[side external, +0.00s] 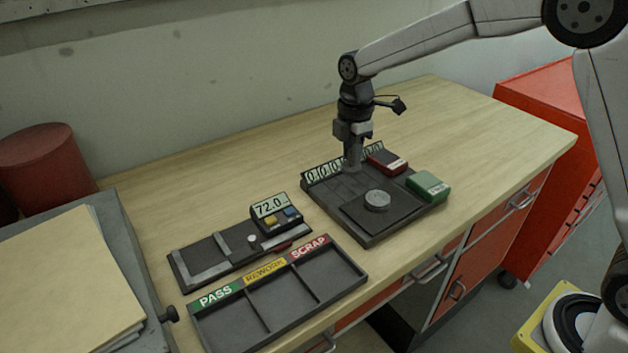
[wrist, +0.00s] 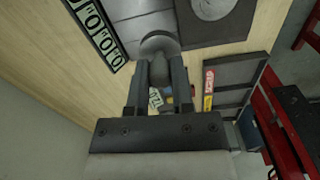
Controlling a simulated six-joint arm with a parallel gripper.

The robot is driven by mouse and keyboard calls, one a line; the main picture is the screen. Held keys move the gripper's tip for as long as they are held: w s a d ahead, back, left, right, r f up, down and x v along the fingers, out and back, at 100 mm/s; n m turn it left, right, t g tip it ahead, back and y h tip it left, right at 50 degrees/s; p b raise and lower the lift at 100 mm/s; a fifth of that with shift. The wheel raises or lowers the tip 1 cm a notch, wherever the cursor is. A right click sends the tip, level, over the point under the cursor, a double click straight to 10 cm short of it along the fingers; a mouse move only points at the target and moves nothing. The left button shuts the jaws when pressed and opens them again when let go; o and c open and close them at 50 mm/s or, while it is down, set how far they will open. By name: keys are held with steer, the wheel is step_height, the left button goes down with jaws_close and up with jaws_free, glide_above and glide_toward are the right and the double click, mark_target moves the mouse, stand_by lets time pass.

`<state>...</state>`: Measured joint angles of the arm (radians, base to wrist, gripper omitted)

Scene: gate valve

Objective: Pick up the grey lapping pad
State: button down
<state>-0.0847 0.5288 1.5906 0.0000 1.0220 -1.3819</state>
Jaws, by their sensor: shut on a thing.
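My gripper (side external: 354,140) points down over the back left part of a dark tray (side external: 365,239). In the wrist view my gripper (wrist: 159,80) has its two fingers shut on a grey piece with a rounded stem and a wider round end, which I take to be the grey lapping pad (wrist: 159,43). In the side view the pad (side external: 352,163) shows as a small grey shape just under the fingers, at or just above the tray's grey panels. I cannot tell whether it touches them. The fingers hide part of its stem.
A light grey disc (side external: 377,200) lies on a dark plate in the tray. A red box (side external: 388,161) and a green box (side external: 428,186) are at its right. Number cards (side external: 325,167) line its back edge. A gauge (side external: 270,206) reading 72.0 and a PASS/REWORK/SCRAP tray (side external: 283,312) are at front left.

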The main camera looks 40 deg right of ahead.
mark_target(358, 170)
steer(key=shift+s+d+r, duration=0.1)
steer(key=shift+s+r, duration=0.95)
steer(key=shift+r, duration=0.2)
steer(key=s+r, duration=0.3)
steer(key=s, duration=0.6)
steer(key=shift+d+r, duration=0.3)
steer(key=shift+r, duration=0.1)
steer(key=c, duration=1.2)
jaws_free()
steer(key=shift+w, duration=0.1)
steer(key=shift+c, duration=0.2)
jaws_close()
steer(key=w+d+f, duration=0.3)
steer(key=w+d, duration=1.1)
steer(key=w, duration=0.1)
steer(key=shift+f, duration=0.4)
